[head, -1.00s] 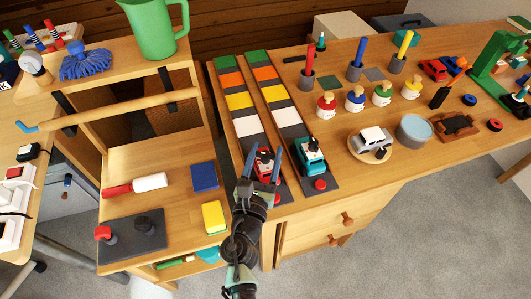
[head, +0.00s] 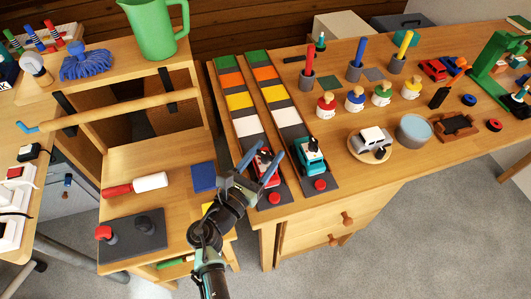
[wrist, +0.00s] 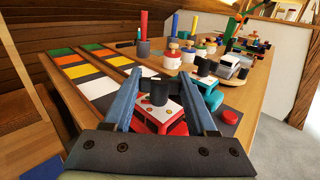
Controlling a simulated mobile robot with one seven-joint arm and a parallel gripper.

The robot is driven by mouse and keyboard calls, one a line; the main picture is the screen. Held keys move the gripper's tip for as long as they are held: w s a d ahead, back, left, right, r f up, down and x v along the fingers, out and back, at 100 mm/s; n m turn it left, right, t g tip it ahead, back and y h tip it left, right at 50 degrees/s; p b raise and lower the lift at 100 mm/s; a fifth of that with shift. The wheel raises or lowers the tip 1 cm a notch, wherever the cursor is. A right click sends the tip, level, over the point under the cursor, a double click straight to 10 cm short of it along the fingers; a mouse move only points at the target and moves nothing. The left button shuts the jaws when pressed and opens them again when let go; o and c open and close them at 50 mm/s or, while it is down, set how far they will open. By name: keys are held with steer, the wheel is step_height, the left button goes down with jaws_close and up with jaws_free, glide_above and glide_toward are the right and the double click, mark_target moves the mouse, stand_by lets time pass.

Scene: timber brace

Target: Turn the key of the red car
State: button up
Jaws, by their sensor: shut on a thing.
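The red car (head: 264,172) stands at the near end of the left colour-striped track, partly hidden by my gripper. It also shows in the wrist view (wrist: 172,126), with a white top. A dark key (wrist: 158,92) stands up from that top. My gripper (wrist: 160,84) has its two blue fingers on either side of the key and is shut on it. The exact contact is partly hidden. In the head view my gripper (head: 262,158) comes in over the car from the lower left.
A teal car (head: 310,160) with its own dark key stands close on the right track. Red buttons (head: 274,197) (head: 320,184) sit at the near track ends. A silver car (head: 371,140) on a round plate is further right. The striped tracks beyond the cars are clear.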

steer(key=m+g+h+b, duration=0.2)
steer(key=h, duration=0.1)
steer(key=shift+w+a+f+m+g+h, duration=0.1)
steer(key=shift+f+m+g+h, duration=0.05)
steer(key=shift+m+g+h, duration=0.2)
steer(key=m+g+h+b, duration=0.2)
steer(key=g+b, duration=0.1)
steer(key=shift+m, duration=0.35)
steer(key=m+g+h+b, duration=0.2)
steer(key=g+b, duration=0.1)
steer(key=shift+b, duration=0.3)
steer(key=shift+m+g+b, duration=0.4)
steer(key=shift+g, duration=0.15)
steer(key=shift+r+g+h, duration=0.2)
steer(key=shift+g+h, duration=0.05)
steer(key=shift+g, duration=0.05)
steer(key=o, duration=1.4)
steer(key=shift+c, duration=0.2)
